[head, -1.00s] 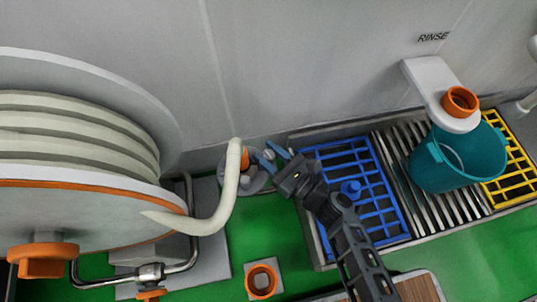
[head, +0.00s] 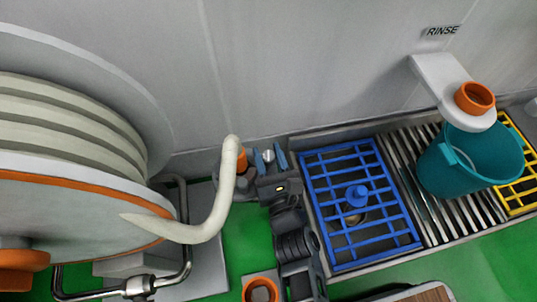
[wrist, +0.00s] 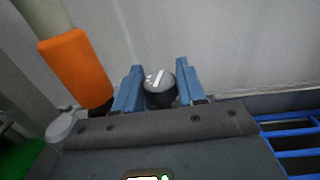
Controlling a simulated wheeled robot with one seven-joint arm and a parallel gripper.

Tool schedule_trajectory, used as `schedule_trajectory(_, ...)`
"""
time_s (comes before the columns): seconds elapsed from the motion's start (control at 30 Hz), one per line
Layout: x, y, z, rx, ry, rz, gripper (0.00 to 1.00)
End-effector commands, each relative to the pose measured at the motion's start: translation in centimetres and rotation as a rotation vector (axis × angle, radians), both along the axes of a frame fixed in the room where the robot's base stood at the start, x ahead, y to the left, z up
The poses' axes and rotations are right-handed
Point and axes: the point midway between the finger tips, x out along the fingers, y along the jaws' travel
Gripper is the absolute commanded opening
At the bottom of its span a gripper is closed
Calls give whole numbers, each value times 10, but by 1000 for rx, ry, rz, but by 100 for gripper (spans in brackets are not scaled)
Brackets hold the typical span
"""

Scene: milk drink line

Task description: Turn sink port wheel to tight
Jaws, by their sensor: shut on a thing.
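The sink port wheel appears as a small round grey knob with a white mark on its top (wrist: 158,88), between the blue fingers in the wrist view. It also shows in the head view (head: 268,156), just right of the orange hose collar. My gripper (head: 269,160) is shut on this wheel, one finger on each side. The wrist view shows my gripper (wrist: 159,88) with the knob's top in sight and its lower part hidden by the gripper body. An orange collar (wrist: 76,70) on the pale hose (head: 227,195) stands close to the left finger.
A large hose reel (head: 70,190) stands at the left. A blue grate (head: 360,205) lies right of my arm, with a slatted drain and teal bucket (head: 467,160) beyond. An orange ring port (head: 260,290) is near the front. The grey wall rises close behind the wheel.

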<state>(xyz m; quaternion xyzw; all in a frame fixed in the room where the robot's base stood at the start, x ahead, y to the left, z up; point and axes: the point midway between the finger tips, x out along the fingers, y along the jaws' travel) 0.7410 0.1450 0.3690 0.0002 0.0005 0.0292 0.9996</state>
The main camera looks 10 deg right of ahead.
Motion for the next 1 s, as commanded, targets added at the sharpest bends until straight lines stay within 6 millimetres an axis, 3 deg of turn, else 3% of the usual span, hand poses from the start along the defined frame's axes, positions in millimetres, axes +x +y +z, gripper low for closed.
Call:
schedule_trajectory(0.77,-1,1,-1,1,2,-59,9)
schedule_trajectory(0.8,-1,1,-1,1,2,-59,42)
schedule_trajectory(1.0,-1,1,-1,0,1,-59,59)
